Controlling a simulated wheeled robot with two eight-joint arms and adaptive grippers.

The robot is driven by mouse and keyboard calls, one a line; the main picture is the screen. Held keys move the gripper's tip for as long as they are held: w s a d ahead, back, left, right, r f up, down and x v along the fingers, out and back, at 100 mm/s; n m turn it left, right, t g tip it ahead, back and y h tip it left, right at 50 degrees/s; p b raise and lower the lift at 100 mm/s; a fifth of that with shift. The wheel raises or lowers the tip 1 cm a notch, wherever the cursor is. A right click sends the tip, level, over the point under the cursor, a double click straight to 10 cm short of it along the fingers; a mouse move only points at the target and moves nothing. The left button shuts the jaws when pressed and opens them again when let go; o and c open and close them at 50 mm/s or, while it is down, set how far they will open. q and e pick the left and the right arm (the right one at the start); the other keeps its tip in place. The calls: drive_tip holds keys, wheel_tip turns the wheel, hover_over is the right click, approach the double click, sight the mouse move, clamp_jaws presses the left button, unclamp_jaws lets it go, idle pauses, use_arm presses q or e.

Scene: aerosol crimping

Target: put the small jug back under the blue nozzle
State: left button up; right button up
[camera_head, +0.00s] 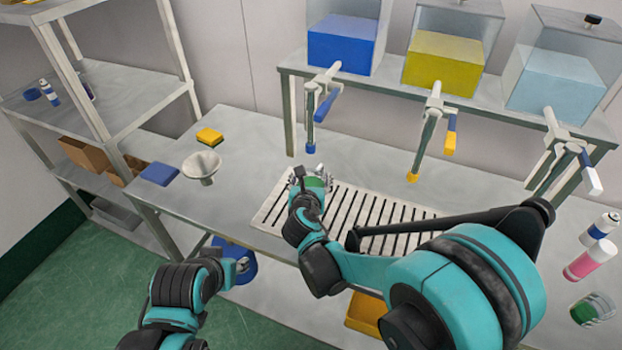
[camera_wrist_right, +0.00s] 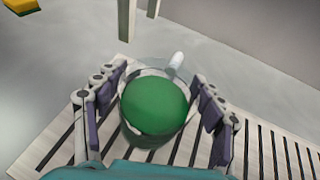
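The small jug (camera_head: 316,178) is clear, with green in it. It is at the left end of the slotted drip tray (camera_head: 362,222), close below and slightly in front of the blue nozzle (camera_head: 310,148). My right gripper (camera_head: 308,180) is around it in the head view. In the right wrist view the jug (camera_wrist_right: 155,108) sits between the two fingers, whose pads appear to touch its sides; its handle points up and right. Whether its base rests on the tray is hidden. My left gripper (camera_head: 242,262) is low, in front of the bench, with its fingers unclear.
A funnel (camera_head: 201,167), a yellow sponge (camera_head: 210,137) and a blue pad (camera_head: 160,174) lie on the left. My right arm covers part of the tray.

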drive_tip(key=o, duration=0.3)
drive_tip(key=shift+r, duration=0.1)
drive_tip(key=shift+s+r+p, duration=0.25)
drive_tip(key=shift+p, duration=0.05)
drive_tip(key=d+p+v, duration=0.1)
drive_tip(key=p+v, duration=0.2)
drive_tip(key=v, duration=0.8)
drive_tip(key=s+d+m+g+h, duration=0.1)
drive_tip(key=s+d+m+g, duration=0.15)
drive_tip(key=d+m, duration=0.55)
drive_tip(key=s+d+m+g, duration=0.2)
drive_tip(key=s+d+m, duration=0.3)
drive_tip(key=m, duration=0.6)
drive_tip(key=s+d+m+g+y, duration=0.1)
drive_tip(key=s+m, duration=0.3)
drive_tip(key=m, duration=0.4)
drive_tip(key=s+d+m+g+y, duration=0.1)
drive_tip(key=s+d+m, duration=0.2)
drive_tip(key=m, duration=0.5)
drive_tip(key=shift+s+d+f, duration=0.25)
drive_tip(key=shift+s+d, duration=0.1)
drive_tip(key=shift+s, duration=0.2)
